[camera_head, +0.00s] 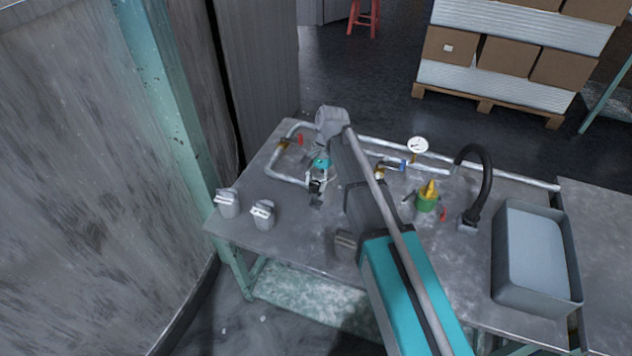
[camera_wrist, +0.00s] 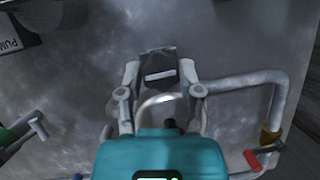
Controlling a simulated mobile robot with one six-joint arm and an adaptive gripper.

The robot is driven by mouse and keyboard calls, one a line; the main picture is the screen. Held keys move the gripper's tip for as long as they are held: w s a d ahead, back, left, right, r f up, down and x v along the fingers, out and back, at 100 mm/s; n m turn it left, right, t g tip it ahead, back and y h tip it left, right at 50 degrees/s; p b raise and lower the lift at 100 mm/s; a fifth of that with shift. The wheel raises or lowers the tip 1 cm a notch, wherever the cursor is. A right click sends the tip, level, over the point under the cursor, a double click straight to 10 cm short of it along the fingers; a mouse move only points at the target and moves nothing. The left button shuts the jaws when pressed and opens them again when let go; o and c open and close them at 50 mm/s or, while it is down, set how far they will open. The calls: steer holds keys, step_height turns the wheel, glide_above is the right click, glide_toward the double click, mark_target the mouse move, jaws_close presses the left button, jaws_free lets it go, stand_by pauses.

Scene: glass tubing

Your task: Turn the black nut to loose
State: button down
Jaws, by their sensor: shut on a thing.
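In the wrist view, my gripper (camera_wrist: 158,72) has its two grey fingers closed on a dark block, which looks like the black nut (camera_wrist: 158,64). A grey pipe (camera_wrist: 240,84) runs in from the right towards the right finger, and a bright curved edge shows between the fingers. In the head view, my gripper (camera_head: 316,186) is low over the left part of the table, at the end of the bent pipe (camera_head: 284,178). The nut is too small there to tell apart from the dark fingertips. How far it is turned cannot be seen.
The pipe carries a red-handled valve (camera_head: 300,140). Two grey labelled blocks (camera_head: 227,203) (camera_head: 263,213) stand at the table's left front. A gauge (camera_head: 417,146), a green and yellow fitting (camera_head: 427,200), a black hose (camera_head: 480,165) and a grey bin (camera_head: 498,280) are to the right.

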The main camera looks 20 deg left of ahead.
steer(key=shift+a+n+h, duration=0.1)
steer(key=shift+n+h, duration=0.45)
steer(key=shift+n, duration=0.85)
steer(key=shift+n+h, duration=0.55)
steer(key=shift+n, duration=0.85)
steer(key=shift+c, duration=1.3)
jaws_free()
